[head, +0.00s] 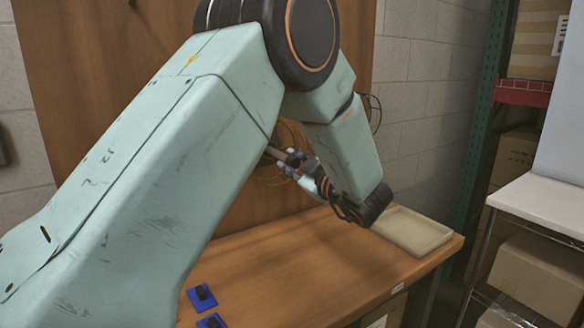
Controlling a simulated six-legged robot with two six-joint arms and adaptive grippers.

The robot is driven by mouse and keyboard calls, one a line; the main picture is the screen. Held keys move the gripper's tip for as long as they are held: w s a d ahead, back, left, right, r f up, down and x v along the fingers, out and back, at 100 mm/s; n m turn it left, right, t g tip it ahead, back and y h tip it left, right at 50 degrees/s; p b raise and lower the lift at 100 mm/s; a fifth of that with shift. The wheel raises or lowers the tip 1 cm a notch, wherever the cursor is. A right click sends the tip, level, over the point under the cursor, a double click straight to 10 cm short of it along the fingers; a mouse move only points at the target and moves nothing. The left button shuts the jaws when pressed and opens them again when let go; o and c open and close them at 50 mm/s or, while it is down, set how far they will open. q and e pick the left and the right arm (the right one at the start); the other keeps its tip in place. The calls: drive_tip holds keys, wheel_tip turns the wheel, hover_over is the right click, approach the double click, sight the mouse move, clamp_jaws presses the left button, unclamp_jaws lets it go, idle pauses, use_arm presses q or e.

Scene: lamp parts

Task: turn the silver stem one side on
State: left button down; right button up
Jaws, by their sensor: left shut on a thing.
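My left gripper (298,172) is in the middle of the head view, above the far part of the wooden table (300,270). It is shut on a thin greyish rod, which I take for the silver stem (277,154). A short length of the stem shows to the left of the fingers, held up off the table and lying near level, with a slight slope. My forearm hides its left end, and the fingers hide the gripped part. My right gripper is not in view.
A shallow beige tray (414,238) lies at the table's right end. Blue pieces with black parts (201,297) lie at the near left. A brown board (110,60) with loops of cable stands behind. A rack with cardboard boxes (538,275) is at right. The middle tabletop is clear.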

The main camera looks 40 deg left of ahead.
use_arm(q)
drive_tip(key=shift+f+n, duration=0.15)
drive_tip(key=shift+n, duration=0.25)
drive_tip(key=c, duration=1.1)
unclamp_jaws()
drive_tip(key=shift+d, duration=0.1)
drive_tip(key=shift+v, duration=3.65)
